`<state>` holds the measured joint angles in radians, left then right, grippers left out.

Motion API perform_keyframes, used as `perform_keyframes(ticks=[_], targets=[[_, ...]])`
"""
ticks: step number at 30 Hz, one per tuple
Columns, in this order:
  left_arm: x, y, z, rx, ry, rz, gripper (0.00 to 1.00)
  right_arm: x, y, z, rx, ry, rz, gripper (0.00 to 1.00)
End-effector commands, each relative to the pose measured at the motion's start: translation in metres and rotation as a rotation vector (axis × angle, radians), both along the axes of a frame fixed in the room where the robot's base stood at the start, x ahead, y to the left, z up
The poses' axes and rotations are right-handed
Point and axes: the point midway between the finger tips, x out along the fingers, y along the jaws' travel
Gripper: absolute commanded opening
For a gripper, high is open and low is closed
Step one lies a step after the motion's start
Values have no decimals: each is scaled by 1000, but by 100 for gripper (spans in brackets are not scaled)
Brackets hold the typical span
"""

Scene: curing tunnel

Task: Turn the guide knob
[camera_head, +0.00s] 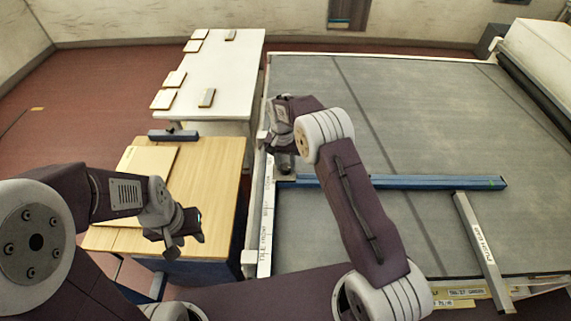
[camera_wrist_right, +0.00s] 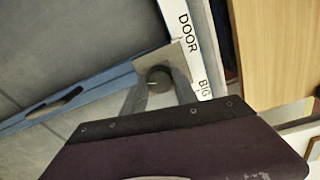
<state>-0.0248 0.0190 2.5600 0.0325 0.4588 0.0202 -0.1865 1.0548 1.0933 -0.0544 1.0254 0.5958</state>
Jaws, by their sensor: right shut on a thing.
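The guide knob (camera_wrist_right: 158,79) is a small dark round knob on a grey plate at the end of the blue guide bar. It shows in the right wrist view between the two fingers of my right gripper (camera_wrist_right: 156,92), which is shut on it. In the head view the blue guide bar (camera_head: 430,182) lies across the grey belt, and my right gripper (camera_head: 285,164) is at its left end, hiding the knob. My left gripper (camera_head: 180,238) hangs over the front right part of the wooden-topped cabinet, away from the knob; its finger gap is unclear.
A white rail with printed labels (camera_head: 266,225) runs along the belt's left edge. A grey labelled bar (camera_head: 480,245) lies at the belt's right front. The wooden cabinet top (camera_head: 215,160) holds a flat board (camera_head: 150,160). A white table (camera_head: 235,70) with small panels stands behind.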

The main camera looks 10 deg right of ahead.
Motion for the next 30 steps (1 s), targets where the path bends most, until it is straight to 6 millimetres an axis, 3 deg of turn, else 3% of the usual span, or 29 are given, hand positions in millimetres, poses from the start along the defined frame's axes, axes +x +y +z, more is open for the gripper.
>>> perform_keyframes(ticks=[21, 22, 24, 30], targets=[[0, 0, 1, 0, 0, 0, 36, 4, 0, 4, 0, -12, -73, 0], [0, 0, 1, 0, 0, 0, 36, 4, 0, 4, 0, -12, -73, 38], [0, 0, 1, 0, 0, 0, 36, 4, 0, 4, 1, -11, -72, 57], [0, 0, 1, 0, 0, 0, 36, 2, 0, 2, 1, -6, -72, 57]])
